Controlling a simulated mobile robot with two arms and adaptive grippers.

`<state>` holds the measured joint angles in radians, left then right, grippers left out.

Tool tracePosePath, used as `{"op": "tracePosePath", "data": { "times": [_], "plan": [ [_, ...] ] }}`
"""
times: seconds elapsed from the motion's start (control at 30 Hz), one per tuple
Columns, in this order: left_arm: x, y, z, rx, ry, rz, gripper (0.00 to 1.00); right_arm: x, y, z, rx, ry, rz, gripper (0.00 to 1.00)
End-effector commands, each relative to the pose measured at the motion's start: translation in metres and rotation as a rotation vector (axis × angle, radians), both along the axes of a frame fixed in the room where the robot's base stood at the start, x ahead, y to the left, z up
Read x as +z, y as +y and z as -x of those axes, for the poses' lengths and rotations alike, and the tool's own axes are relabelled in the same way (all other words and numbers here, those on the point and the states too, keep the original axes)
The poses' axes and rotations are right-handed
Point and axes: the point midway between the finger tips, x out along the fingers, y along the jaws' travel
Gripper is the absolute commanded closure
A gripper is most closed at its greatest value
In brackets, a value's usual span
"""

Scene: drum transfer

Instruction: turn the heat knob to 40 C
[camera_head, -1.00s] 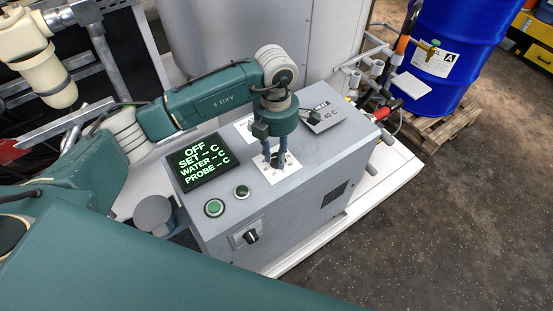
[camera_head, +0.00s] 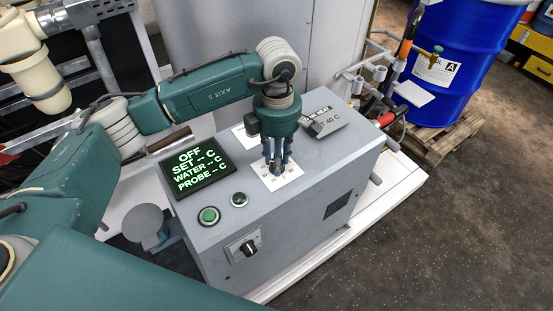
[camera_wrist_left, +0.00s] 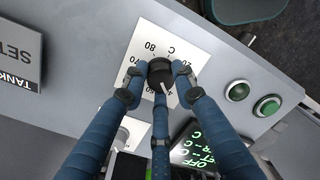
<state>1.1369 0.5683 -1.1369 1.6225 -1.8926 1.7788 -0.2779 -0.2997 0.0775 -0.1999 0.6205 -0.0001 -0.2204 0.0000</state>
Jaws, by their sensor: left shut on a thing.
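The heat knob (camera_wrist_left: 160,72) is black and round with a white pointer line, seen in the left wrist view on a white dial plate (camera_wrist_left: 148,38) with numbers around it. The pointer is toward the lower side of the picture; I cannot tell its exact number. My left gripper (camera_head: 276,168) points down onto the dial plate (camera_head: 290,180) on top of the grey cabinet. In the left wrist view its blue fingers (camera_wrist_left: 160,88) are closed around the knob, and they partly cover the numbers. The knob is hidden in the head view. The right gripper is out of view.
The display (camera_head: 196,165) reads OFF, with dashes for SET, WATER and PROBE. Two green buttons (camera_head: 209,215) and a black switch (camera_head: 248,247) are on the cabinet (camera_head: 310,205). A sign (camera_head: 327,125) showing 40 C stands behind the gripper. A blue drum (camera_head: 450,65) is at the right.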

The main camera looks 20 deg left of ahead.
Motion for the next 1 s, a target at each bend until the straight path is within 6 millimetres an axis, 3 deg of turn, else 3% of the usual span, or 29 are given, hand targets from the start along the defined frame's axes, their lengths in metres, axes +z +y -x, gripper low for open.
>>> {"op": "tracePosePath", "data": {
  "times": [0.2, 0.23, 0.3, 0.67, 0.77, 1.0],
  "plan": [
    [0.005, -0.004, -0.003, 0.0, -0.013, 0.01, 0.99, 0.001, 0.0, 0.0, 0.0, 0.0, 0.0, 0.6],
    [0.005, -0.003, -0.004, 0.0, -0.013, 0.01, 0.67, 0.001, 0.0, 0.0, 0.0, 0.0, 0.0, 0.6],
    [0.004, -0.003, -0.003, 0.0, -0.011, 0.01, 0.54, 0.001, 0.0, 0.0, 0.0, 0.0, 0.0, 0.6],
    [0.006, -0.001, -0.002, 0.001, -0.006, 0.004, 0.54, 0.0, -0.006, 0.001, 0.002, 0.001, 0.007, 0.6],
    [0.018, -0.001, -0.003, 0.001, -0.007, 0.004, 0.54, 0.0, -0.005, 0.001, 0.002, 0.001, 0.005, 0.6],
    [0.069, -0.002, -0.005, -0.001, -0.009, 0.004, 0.54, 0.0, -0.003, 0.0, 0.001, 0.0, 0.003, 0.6]
  ]
}}
